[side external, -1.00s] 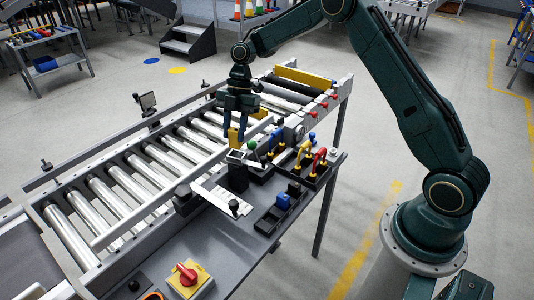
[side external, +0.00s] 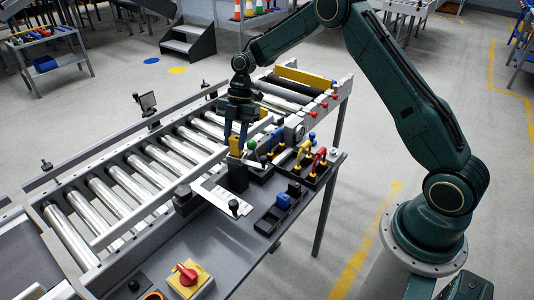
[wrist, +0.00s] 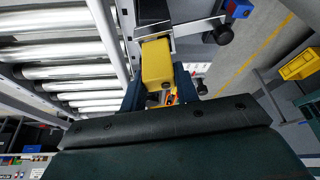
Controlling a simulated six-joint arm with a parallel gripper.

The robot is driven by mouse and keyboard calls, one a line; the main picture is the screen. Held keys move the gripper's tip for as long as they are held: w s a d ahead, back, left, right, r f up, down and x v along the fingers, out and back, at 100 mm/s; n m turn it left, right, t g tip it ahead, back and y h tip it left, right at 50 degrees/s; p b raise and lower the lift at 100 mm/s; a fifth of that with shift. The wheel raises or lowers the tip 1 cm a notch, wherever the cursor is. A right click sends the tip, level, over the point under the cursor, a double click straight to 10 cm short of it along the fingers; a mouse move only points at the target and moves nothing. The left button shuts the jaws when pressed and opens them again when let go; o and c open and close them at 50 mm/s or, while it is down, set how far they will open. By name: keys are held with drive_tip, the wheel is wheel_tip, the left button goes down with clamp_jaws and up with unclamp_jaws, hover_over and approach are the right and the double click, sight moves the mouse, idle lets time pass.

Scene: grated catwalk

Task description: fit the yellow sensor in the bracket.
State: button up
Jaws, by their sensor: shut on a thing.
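The yellow sensor (side external: 235,145) is held in my gripper (side external: 237,136), above the conveyor-side bench. The bracket (side external: 238,178) is a dark upright block with a pale-rimmed top, standing on the bench directly below the sensor. The sensor's lower end is at the bracket's top and covers most of its opening; how deep it sits, I cannot tell. In the wrist view the sensor (wrist: 157,65) is between my dark fingers, and its far end meets the grey-edged bracket (wrist: 154,28).
A black rack with yellow, red and blue handled parts (side external: 315,168) stands close right of the bracket. A blue part (side external: 283,200) sits in a black tray in front. A white plate with a black knob (side external: 234,207) lies front left. Conveyor rollers (side external: 140,178) run along the left.

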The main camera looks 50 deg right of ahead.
drive_tip(key=shift+f, duration=0.65)
drive_tip(key=shift+f, duration=0.2)
drive_tip(key=o, duration=1.1)
drive_tip(key=shift+c, duration=0.2)
drive_tip(key=shift+o, duration=0.4)
drive_tip(key=o, duration=0.3)
drive_tip(key=shift+r, duration=0.15)
drive_tip(key=shift+r, duration=3.85)
